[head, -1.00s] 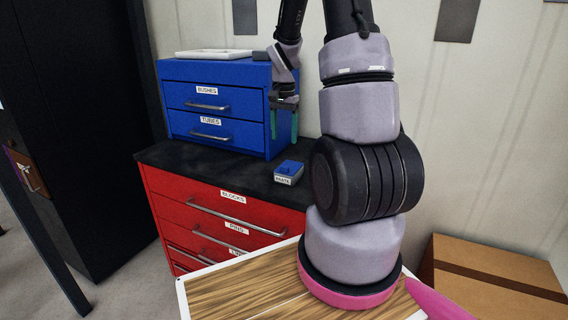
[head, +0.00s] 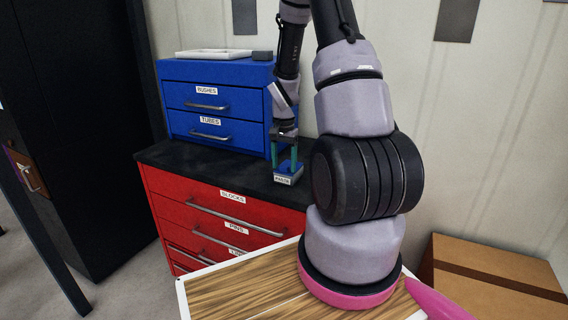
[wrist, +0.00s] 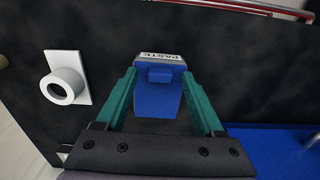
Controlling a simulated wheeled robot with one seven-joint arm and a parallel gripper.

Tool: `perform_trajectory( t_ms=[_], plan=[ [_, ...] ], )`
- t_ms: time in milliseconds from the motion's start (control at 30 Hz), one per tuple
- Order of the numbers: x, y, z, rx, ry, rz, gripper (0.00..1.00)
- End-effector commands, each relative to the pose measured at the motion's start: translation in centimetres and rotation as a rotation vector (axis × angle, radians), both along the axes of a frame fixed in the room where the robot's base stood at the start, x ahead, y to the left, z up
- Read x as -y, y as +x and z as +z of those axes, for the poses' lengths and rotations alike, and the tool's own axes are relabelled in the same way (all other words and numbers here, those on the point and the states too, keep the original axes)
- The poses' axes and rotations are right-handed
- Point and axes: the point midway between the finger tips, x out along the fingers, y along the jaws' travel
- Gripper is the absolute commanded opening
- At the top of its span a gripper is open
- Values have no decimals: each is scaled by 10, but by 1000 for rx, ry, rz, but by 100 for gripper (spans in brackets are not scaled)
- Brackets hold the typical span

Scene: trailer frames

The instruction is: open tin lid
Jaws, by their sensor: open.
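The tin is a small grey box with a "PASTE" label and a blue lid. It stands on the black top of the red cabinet. In the wrist view the blue lid (wrist: 158,98) has a small raised blue knob (wrist: 160,75), and the tin's label (wrist: 160,57) is at the far side. In the head view the tin (head: 288,178) is partly hidden by my gripper (head: 287,168). My gripper also shows in the wrist view (wrist: 160,82), open, with one green finger on each side of the lid. I cannot tell whether the fingers touch it.
A blue drawer unit (head: 215,105) stands to the left on the black worktop (head: 190,167), with a white tray (head: 213,54) on top. A white round fitting (wrist: 67,80) shows left of the tin in the wrist view. The red cabinet (head: 225,221) is below.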

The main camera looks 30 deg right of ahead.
Motion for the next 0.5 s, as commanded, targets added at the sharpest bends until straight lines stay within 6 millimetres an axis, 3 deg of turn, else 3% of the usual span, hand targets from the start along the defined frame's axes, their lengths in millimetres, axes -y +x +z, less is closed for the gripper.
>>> perform_trajectory(
  t_ms=[33,100,200,500],
  plan=[
    [0,0,0,0,0,0,58],
    [0,0,0,0,0,0,32],
    [0,0,0,0,0,0,0],
    [0,0,0,0,0,0,0]
  ],
)
